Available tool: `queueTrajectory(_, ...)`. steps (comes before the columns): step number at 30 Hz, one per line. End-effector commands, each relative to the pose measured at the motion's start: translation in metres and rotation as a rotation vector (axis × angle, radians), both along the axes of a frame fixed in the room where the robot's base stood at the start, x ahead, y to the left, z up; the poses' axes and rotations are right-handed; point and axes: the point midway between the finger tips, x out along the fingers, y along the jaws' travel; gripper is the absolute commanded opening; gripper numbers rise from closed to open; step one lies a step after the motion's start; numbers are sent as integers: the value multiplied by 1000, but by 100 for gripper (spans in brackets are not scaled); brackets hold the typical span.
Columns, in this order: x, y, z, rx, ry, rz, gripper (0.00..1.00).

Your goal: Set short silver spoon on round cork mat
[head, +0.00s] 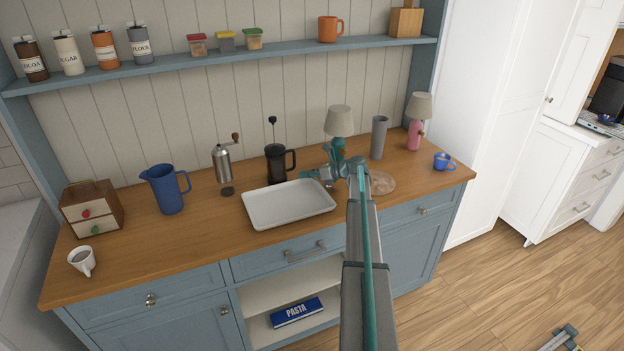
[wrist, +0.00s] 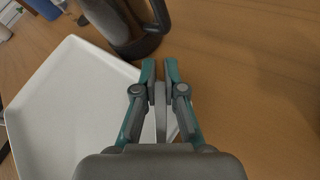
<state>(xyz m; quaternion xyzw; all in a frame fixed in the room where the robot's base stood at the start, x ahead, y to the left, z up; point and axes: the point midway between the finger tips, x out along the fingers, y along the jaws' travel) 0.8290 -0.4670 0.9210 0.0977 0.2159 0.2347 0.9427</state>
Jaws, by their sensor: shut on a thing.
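My gripper (head: 316,174) is above the counter near the right back corner of the white tray. In the wrist view my gripper (wrist: 159,72) is nearly closed on a narrow grey piece, which looks like the short silver spoon (wrist: 161,112). The piece runs back from the fingertips toward the palm; its far end is hidden. I cannot make out the spoon in the head view. The round cork mat (head: 385,184) lies flat on the counter to the right of my gripper, partly hidden by my arm. Nothing is seen on its visible part.
The white tray (head: 290,205) lies left of my gripper. The black French press (head: 277,164) stands behind the tray.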

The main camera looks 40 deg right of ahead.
Motion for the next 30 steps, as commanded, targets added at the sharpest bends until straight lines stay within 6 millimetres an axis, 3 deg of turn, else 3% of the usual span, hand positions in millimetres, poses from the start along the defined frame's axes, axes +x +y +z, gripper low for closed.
queueTrajectory(5, -2, -2, 2, -7, 8, -2, 0)
queueTrajectory(10, -1, -1, 23, -8, 4, 0, 0)
queueTrajectory(19, -52, 26, 87, -7, 1, 0, 0)
queueTrajectory(24, -88, 43, 103, -6, 3, 0, 0)
queueTrajectory(30, -114, 56, 118, -5, 4, 0, 0)
